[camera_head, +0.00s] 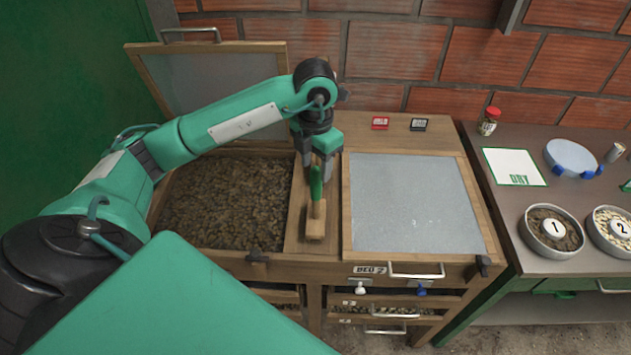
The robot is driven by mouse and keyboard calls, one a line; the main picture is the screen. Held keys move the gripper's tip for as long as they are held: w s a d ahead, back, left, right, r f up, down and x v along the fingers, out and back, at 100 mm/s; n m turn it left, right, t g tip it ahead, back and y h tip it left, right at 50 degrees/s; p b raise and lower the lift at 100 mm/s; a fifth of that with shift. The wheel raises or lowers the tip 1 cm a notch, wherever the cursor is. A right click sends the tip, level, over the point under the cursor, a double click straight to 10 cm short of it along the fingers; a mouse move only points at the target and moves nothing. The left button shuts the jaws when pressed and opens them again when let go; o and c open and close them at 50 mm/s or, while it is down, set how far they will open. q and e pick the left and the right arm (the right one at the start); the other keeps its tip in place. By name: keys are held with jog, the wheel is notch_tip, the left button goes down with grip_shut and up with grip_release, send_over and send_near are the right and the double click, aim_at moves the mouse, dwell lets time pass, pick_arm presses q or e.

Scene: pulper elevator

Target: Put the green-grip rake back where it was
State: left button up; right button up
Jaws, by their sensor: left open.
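The green-grip rake (316,222) is on the wooden divider (296,238) between the two beds. Its green grip points up toward my gripper and its wooden head is at the near end. My left gripper (318,168) is over the top of the green grip, pointing down. Its jaws are open, with a finger on either side of the grip; I cannot tell whether they touch it. My right gripper is not in view.
Left of the divider is an open bed of brown beans (225,205), its framed lid (210,80) raised behind it. Right is a bed with a closed grey lid (415,205). A side table (510,205) holds a white DRY card, bowls and a red-capped jar (488,122).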

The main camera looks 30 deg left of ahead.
pick_arm(q)
jog(key=shift+r+b, duration=0.4)
jog(key=shift+r, duration=2.25)
jog(key=shift+d, duration=0.1)
